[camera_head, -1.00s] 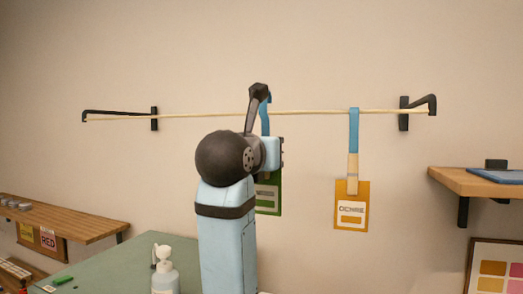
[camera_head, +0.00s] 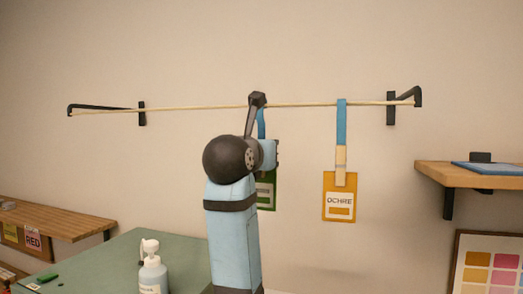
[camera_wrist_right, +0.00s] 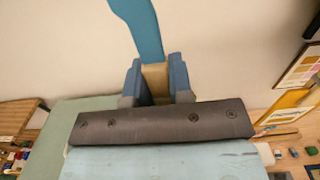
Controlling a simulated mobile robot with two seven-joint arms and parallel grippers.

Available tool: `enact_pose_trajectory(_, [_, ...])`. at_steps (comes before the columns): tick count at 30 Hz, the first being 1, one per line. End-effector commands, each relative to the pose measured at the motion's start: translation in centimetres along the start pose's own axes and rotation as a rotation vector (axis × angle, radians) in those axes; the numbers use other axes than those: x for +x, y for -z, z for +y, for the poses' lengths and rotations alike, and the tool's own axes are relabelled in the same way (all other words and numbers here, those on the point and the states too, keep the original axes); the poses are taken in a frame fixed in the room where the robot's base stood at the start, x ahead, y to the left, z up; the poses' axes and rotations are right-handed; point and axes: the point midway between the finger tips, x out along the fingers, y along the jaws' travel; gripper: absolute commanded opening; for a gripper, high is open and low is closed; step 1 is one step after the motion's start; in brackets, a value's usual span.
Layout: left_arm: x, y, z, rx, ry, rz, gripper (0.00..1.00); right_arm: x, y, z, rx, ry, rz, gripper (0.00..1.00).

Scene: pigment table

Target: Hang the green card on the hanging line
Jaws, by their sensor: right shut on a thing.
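The green card (camera_head: 267,194) hangs below my right wrist in the head view, its left part hidden behind my arm. Its blue strap (camera_head: 261,122) rises to the hanging line (camera_head: 200,108). The strap's top is hidden by a dark part of my arm, so I cannot tell whether it is over the line. In the right wrist view my right gripper (camera_wrist_right: 155,78) is shut on the beige clip (camera_wrist_right: 154,77) below the blue strap (camera_wrist_right: 141,28). In the head view the fingers are hidden behind the wrist. My left gripper is not in view.
An ochre card (camera_head: 339,207) hangs from the line by a blue strap to the right. Black brackets (camera_head: 391,108) hold the line. A wooden shelf (camera_head: 455,175) is at right. A pump bottle (camera_head: 152,270) stands on the green table (camera_head: 110,262).

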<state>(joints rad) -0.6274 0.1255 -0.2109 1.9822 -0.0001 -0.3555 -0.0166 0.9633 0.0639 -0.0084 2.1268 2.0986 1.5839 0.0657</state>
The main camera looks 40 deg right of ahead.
Motion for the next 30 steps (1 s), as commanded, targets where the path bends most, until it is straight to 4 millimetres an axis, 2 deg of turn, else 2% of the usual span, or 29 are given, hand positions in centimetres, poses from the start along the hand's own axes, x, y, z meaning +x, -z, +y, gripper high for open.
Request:
enact_pose_trajectory(12, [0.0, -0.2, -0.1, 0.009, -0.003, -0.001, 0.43, 0.0, 0.3, 0.0, 0.0, 0.0, 0.0, 0.02])
enact_pose_trajectory(13, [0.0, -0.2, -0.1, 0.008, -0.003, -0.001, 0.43, 0.0, 0.3, 0.0, 0.0, 0.0, -0.001, 0.27])
enact_pose_trajectory(16, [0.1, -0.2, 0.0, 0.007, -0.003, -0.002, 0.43, 0.0, 0.3, 0.0, 0.0, 0.0, -0.001, 0.5])
enact_pose_trajectory(25, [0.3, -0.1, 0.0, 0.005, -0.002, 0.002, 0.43, -0.2, 0.3, 0.0, 0.0, -0.001, -0.001, 0.5])
enact_pose_trajectory(30, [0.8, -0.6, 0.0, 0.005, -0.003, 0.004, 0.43, -1.9, 0.5, 0.1, 0.002, -0.004, -0.002, 0.5])
